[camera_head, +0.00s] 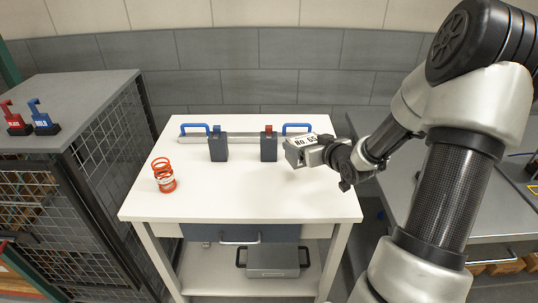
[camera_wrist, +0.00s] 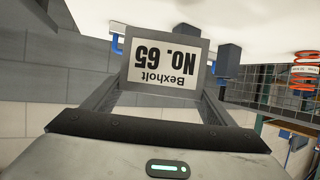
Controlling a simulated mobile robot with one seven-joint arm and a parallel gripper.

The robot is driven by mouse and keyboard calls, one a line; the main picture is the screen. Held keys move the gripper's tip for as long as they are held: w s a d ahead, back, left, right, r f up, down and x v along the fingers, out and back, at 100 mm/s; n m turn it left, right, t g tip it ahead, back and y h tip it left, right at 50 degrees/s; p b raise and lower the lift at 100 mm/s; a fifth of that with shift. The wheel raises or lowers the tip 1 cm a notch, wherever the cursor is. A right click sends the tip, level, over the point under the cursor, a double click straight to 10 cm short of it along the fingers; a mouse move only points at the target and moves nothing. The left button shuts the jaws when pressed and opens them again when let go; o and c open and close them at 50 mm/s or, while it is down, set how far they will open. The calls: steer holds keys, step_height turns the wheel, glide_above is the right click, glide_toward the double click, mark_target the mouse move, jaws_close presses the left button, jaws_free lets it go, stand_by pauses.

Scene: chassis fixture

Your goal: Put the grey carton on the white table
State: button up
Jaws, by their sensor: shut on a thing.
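The grey carton (camera_head: 292,154) carries a white label reading "Bexholt NO. 65". My gripper (camera_head: 318,152) is shut on it and holds it over the right part of the white table (camera_head: 235,195). In the wrist view the carton (camera_wrist: 166,42) sits between the two fingers of my gripper (camera_wrist: 162,92), with its label upside down. I cannot tell the exact gap between carton and tabletop.
A red-orange coil spring (camera_head: 164,176) stands at the table's left. Two dark blocks, one blue-topped (camera_head: 218,148) and one red-topped (camera_head: 268,147), stand near a grey bar with blue handles (camera_head: 296,128) at the back. The table's front middle is clear.

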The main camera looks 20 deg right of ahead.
step_height(320, 180, down, 8)
steer(key=shift+f+b, duration=0.1)
steer(key=shift+b, duration=0.4)
steer(key=shift+f+b, duration=0.25)
steer(key=shift+b, duration=0.05)
steer(key=o, duration=1.3)
steer(key=shift+r, duration=0.1)
steer(key=shift+r+p, duration=0.35)
steer(key=shift+p, duration=0.1)
steer(key=v, duration=1.2)
steer(key=shift+d+f+p, duration=0.1)
steer(key=shift+p, duration=0.25)
